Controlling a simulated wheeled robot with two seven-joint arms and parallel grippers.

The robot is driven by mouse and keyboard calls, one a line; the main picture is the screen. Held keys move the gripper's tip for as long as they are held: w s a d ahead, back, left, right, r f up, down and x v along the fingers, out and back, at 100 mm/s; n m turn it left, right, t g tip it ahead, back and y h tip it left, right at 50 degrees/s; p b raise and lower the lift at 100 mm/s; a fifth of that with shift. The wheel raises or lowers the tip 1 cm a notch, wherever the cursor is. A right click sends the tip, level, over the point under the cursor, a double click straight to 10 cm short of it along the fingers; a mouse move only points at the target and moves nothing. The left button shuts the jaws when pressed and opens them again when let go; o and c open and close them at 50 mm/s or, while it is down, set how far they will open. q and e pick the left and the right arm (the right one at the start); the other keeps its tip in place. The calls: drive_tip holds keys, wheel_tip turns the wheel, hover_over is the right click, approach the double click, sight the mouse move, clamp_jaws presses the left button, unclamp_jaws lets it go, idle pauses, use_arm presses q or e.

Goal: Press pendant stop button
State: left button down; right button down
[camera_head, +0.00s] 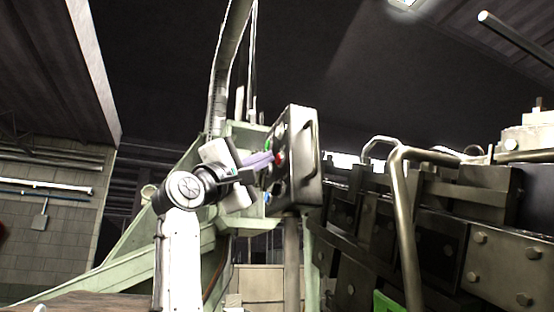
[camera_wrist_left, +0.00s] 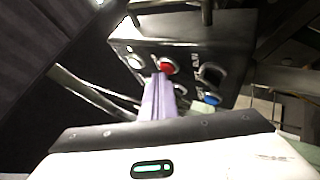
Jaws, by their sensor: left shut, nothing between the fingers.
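The pendant (camera_head: 305,160) is a dark box on a post, seen from its side in the head view. Its face with several buttons shows in the left wrist view (camera_wrist_left: 225,48). The red stop button (camera_wrist_left: 167,67) is on that face, with a blue button (camera_wrist_left: 211,99) at its lower right. The red button also shows in the head view (camera_head: 280,158). My left gripper (camera_head: 270,158) is shut and empty, its purple fingers pointing at the pendant face. The fingertips (camera_wrist_left: 160,78) are close to the red button; I cannot tell whether they touch it. My right gripper is not in view.
A pale green machine frame (camera_head: 130,255) stands behind my left arm. Dark machine blocks (camera_head: 440,210) and a bent metal handrail (camera_head: 402,200) fill the right side. The pendant's post (camera_head: 291,260) runs down below the box. A curved conduit (camera_head: 222,70) rises behind the pendant.

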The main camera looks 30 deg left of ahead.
use_arm(q)
drive_tip(key=shift+w+d, duration=0.25)
drive_tip(key=shift+w, duration=0.05)
idle(0.5)
drive_tip(key=shift+s+a, duration=0.1)
drive_tip(key=shift+s+a+b, duration=0.3)
drive_tip(key=shift+s+a, duration=0.15)
drive_tip(key=shift+s, duration=0.1)
drive_tip(key=shift+s+a+b, duration=0.65)
drive_tip(key=shift+s+a, duration=1)
drive_tip(key=shift+s, duration=0.3)
